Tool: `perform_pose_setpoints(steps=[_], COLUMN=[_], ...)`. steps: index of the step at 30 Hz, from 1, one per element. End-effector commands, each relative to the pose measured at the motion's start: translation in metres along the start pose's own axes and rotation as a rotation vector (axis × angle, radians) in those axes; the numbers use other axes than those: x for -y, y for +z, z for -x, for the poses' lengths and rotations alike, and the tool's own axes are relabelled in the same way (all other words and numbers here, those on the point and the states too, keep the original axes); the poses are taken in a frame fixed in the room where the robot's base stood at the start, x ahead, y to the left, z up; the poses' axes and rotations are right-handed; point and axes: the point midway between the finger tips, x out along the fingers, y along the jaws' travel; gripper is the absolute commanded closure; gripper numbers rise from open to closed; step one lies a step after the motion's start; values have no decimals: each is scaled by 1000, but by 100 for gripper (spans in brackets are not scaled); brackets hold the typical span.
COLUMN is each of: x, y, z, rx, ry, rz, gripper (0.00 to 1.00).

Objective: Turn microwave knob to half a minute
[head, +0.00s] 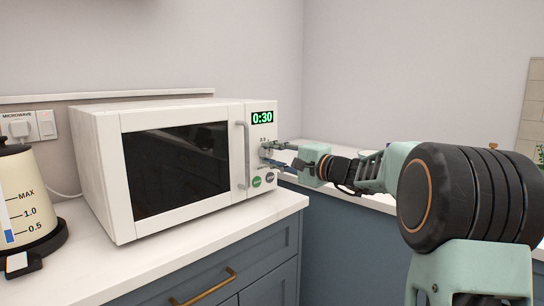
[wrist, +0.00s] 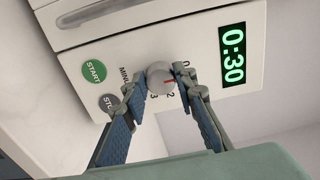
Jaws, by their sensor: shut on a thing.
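The white microwave (head: 98,165) stands on the counter at the left of the head view, its door closed. Its green display (head: 262,118) reads 0:30, and the same display (wrist: 232,54) shows sideways in the wrist view. In the head view my gripper (head: 272,156) reaches the panel from the right and hides most of the knob.
A green START button (wrist: 94,73) and a grey STOP button (wrist: 108,101) lie close to my fingers. The door handle (head: 243,155) stands out just left of the panel. A cream kettle (head: 25,195) stands at the far left. The counter front (head: 200,255) is clear.

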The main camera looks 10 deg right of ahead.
Motion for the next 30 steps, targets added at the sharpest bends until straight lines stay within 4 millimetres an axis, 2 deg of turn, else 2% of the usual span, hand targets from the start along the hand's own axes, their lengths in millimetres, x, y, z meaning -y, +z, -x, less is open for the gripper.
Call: perform_pose_setpoints(steps=[1,2,6,14,17,20,30], x=[-1,-1,0,0,0,0,0], y=[0,0,0,0,0,-2,-1], z=[0,0,0,1,6,20,91], rx=[0,0,0,0,-1,-4,-3], ry=[1,1,1,0,0,1,1], rz=[1,1,0,0,0,1,0], gripper=[98,71,56,56,56,56,56])
